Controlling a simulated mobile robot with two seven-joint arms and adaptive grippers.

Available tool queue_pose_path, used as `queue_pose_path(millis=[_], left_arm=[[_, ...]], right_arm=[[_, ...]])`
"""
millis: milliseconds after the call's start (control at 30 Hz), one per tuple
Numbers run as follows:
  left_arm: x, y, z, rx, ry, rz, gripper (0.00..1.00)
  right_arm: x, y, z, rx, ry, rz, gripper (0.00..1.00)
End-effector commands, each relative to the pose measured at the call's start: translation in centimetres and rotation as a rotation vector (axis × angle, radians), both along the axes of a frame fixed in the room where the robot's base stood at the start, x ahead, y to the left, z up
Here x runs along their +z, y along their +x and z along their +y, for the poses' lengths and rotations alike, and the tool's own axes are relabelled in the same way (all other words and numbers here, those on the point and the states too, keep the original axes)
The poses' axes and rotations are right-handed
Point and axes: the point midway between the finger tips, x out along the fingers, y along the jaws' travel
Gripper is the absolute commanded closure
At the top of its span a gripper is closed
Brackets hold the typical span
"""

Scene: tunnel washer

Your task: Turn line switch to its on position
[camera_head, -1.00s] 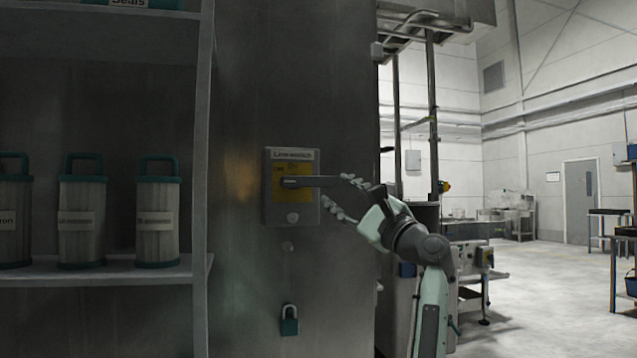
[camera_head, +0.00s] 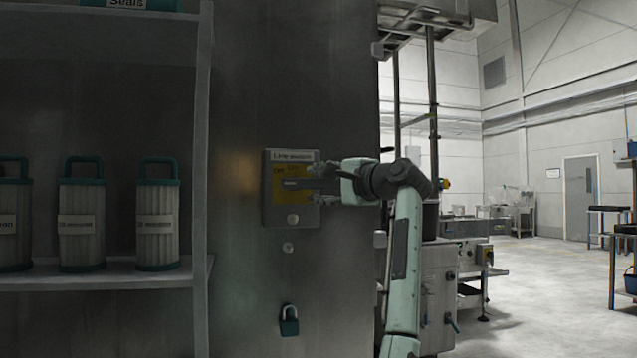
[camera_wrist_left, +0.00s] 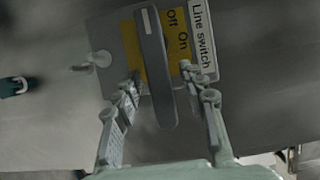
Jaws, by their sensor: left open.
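The line switch (camera_head: 269,212) is a grey box with a yellow plate on a dark metal cabinet wall. Its dark lever (camera_head: 296,184) lies horizontal, with its long end to the right. In the left wrist view the lever (camera_wrist_left: 156,65) has a white mark at its far end, beside the word Off; On is printed further along. My left gripper (camera_head: 315,185) comes from the right and is open. In the left wrist view the gripper (camera_wrist_left: 160,76) has one finger on each side of the lever, with visible gaps. My right gripper is not in view.
A padlock (camera_head: 289,321) hangs on the cabinet below the switch. A shelf (camera_head: 100,278) with several filter cartridges (camera_head: 158,215) stands at the left. Machinery (camera_head: 438,280) stands right of the cabinet, behind my arm. Open floor (camera_head: 545,300) lies at the far right.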

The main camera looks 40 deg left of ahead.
Motion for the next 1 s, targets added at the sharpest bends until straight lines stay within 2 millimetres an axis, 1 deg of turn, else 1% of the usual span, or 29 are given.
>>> queue_pose_path(millis=[200, 533, 1000], left_arm=[[-0.02, 0.02, 0.03, 0.0, 0.0, 0.0, 0.59], [-0.02, 0.0, 0.01, 0.0, 0.0, 0.0, 1.0], [-0.13, -0.01, 0.24, 0.001, 0.003, 0.005, 1.0]], right_arm=[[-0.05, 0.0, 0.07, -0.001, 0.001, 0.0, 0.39], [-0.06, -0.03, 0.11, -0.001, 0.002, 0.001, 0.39], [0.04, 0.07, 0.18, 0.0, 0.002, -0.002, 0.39]])
